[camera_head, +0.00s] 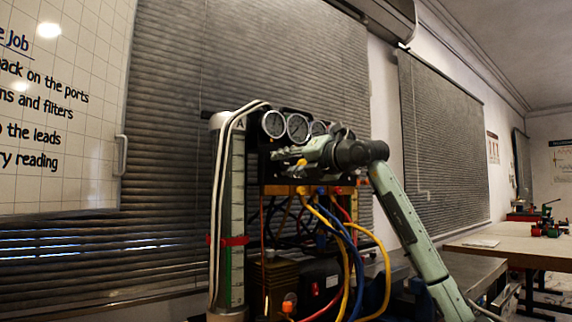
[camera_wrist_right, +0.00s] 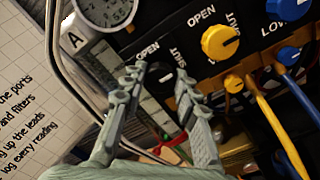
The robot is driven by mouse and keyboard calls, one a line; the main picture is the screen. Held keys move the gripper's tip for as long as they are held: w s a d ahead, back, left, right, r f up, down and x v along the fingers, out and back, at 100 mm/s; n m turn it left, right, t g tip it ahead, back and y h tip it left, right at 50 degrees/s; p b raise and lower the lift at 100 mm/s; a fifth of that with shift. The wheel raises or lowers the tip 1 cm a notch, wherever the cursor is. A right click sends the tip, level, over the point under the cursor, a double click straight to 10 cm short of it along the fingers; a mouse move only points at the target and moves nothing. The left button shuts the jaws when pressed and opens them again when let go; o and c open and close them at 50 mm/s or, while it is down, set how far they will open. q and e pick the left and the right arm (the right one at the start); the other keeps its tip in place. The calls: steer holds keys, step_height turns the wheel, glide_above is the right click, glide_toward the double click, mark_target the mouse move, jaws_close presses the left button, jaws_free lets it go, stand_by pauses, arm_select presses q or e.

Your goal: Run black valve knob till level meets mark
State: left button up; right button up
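The black valve knob (camera_wrist_right: 160,76) is on the dark panel, below OPEN and SHUT lettering, in the right wrist view. My right gripper (camera_wrist_right: 160,72) is open, with its fingertips on either side of the knob; I cannot tell whether they touch it. In the head view my right gripper (camera_head: 284,154) is in front of the panel and hides the knob. The tall gauge column marked A (camera_head: 238,180) stands left of the panel. A red band mark (camera_head: 228,240) crosses it low down. Green (camera_head: 237,275) shows in the tube below the band; its exact top is unclear. My left gripper is out of view.
A yellow knob (camera_wrist_right: 220,41) and a blue knob (camera_wrist_right: 287,8) sit right of the black one. Round dials (camera_head: 297,126) top the rig. Yellow and blue hoses (camera_head: 345,250) hang in front. A workbench (camera_head: 510,243) stands at the right.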

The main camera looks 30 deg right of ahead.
steer(key=o, duration=0.4)
steer(key=s+d, duration=0.1)
steer(key=s, duration=1.1)
